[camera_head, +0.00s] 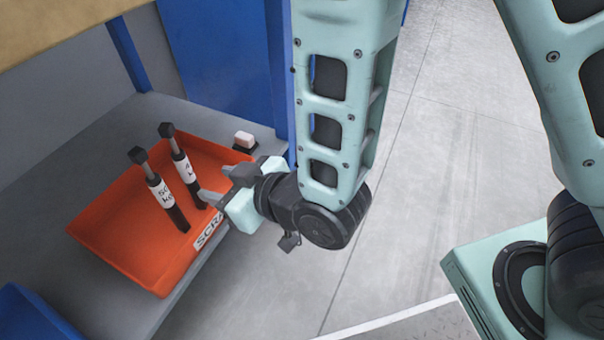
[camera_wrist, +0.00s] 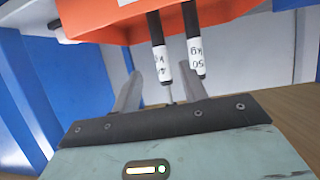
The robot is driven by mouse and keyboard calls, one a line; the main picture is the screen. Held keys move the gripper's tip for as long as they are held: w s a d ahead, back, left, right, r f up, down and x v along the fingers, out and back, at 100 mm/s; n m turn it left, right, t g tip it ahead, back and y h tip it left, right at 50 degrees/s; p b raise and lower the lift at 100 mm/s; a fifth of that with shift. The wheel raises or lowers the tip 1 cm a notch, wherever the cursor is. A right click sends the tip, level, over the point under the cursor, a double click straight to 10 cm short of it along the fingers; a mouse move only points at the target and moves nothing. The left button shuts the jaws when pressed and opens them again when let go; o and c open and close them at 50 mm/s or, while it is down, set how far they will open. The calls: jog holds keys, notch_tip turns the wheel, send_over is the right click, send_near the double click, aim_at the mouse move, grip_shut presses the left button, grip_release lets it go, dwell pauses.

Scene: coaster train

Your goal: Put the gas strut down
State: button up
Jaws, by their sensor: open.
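Each has a black body, a grey rod and a black end piece on top. The left strut (camera_head: 160,188) has a label reading 50 kg. The right strut (camera_head: 185,170) has a partly readable label starting with 4. My gripper (camera_head: 212,184) is open at the tray's right side, its fingers pointing toward the right strut. In the wrist view, the 4-labelled strut (camera_wrist: 157,45) appears between the open fingers (camera_wrist: 158,85), with the 50 kg strut (camera_wrist: 192,40) beside it. Contact with the fingers cannot be seen.
The tray rests on a grey shelf (camera_head: 95,125) with blue uprights (camera_head: 128,52). A small pale block on a dark base (camera_head: 244,140) sits behind the tray. A blue bin edge (camera_head: 30,315) is at the lower left. Open grey floor (camera_head: 450,130) lies to the right.

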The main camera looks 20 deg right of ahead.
jog(key=s+d+r+g+h, duration=0.3)
jog(key=s+d, duration=0.3)
jog(key=d, duration=0.3)
jog(key=s+d+r+m+g+h, duration=0.1)
jog(key=s+d+r+g+h, duration=0.3)
jog(key=s+d+g+h, duration=0.2)
jog(key=d, duration=0.2)
jog(key=shift+s+d+r+g, duration=0.2)
jog(key=shift+d+r+g, duration=0.1)
jog(key=shift+d, duration=0.05)
notch_tip(320, 180, up, 38)
jog(key=p, duration=3.8)
jog(key=shift+r, duration=0.15)
